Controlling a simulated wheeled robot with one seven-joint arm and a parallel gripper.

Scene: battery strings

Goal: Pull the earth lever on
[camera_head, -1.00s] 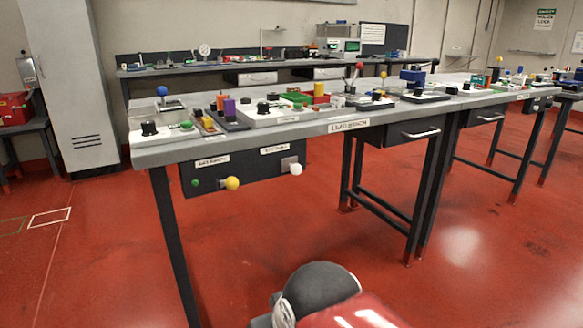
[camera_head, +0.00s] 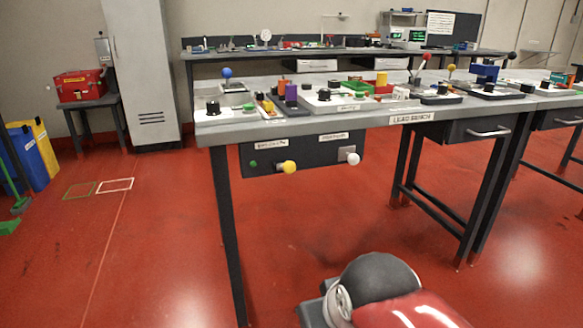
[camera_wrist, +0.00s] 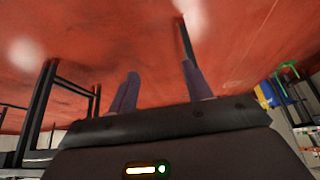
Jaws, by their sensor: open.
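A dark panel (camera_head: 303,152) hangs under the left end of the near bench. It carries a yellow ball knob (camera_head: 288,167), a white ball knob (camera_head: 353,159) and a small green button (camera_head: 253,164). Its label plates are too small to read. On the bench stand levers with a blue ball (camera_head: 227,72), a red ball (camera_head: 426,57) and a yellow ball (camera_head: 451,68). I cannot tell which is the earth lever. My gripper (camera_wrist: 158,72) shows in the wrist view, fingers apart and empty over red floor, away from the bench.
The near bench (camera_head: 211,132) has dark legs and a drawer (camera_head: 475,131) at right. Open red floor (camera_head: 150,250) lies left and in front. A tall locker (camera_head: 142,80), a red case (camera_head: 80,85) and blue and yellow bins (camera_head: 35,150) stand at the back left.

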